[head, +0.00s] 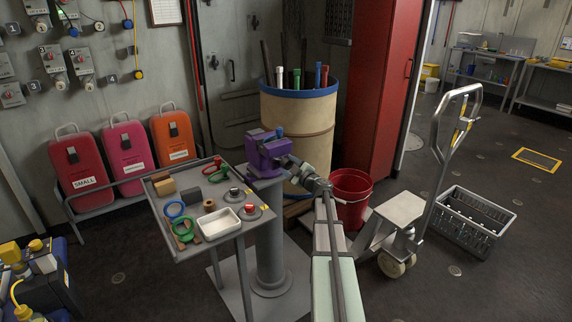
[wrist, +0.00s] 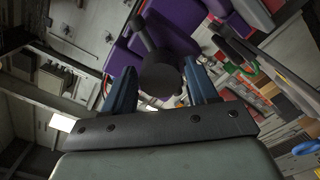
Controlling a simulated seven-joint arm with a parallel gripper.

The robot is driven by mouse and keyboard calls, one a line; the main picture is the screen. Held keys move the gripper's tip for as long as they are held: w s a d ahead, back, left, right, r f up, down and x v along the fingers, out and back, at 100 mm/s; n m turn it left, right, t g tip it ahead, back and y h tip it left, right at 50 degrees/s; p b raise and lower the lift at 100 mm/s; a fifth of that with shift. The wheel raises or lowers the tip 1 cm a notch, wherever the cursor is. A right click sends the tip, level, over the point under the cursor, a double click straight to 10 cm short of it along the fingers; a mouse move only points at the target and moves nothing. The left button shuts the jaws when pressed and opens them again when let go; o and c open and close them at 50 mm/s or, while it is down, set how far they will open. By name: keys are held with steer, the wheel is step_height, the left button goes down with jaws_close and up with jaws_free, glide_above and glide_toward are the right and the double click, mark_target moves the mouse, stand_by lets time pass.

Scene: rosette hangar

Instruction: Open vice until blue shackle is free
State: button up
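The purple vice (head: 264,150) stands on a grey pedestal beside the tray table. In the wrist view its purple body (wrist: 185,25) fills the top, with the dark round end of its screw (wrist: 160,76) and a bar slanting up from it. My gripper (head: 306,174) is at the vice's right side. In the wrist view my gripper (wrist: 158,68) has its blue fingers apart on either side of the screw end, with a gap showing at the left. A blue ring-shaped piece (head: 175,209) lies on the tray.
The tray table (head: 207,246) holds green pieces (head: 190,194), blocks, a white dish (head: 219,224) and red-topped pieces. A drum (head: 297,120) of tubes stands behind the vice. A red bucket (head: 350,197) and a pallet truck (head: 400,215) stand at the right.

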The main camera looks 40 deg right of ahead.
steer(key=shift+o, duration=0.2)
steer(key=shift+s, duration=0.1)
steer(key=s, duration=0.6)
steer(key=shift+s, duration=0.4)
stand_by(0.6)
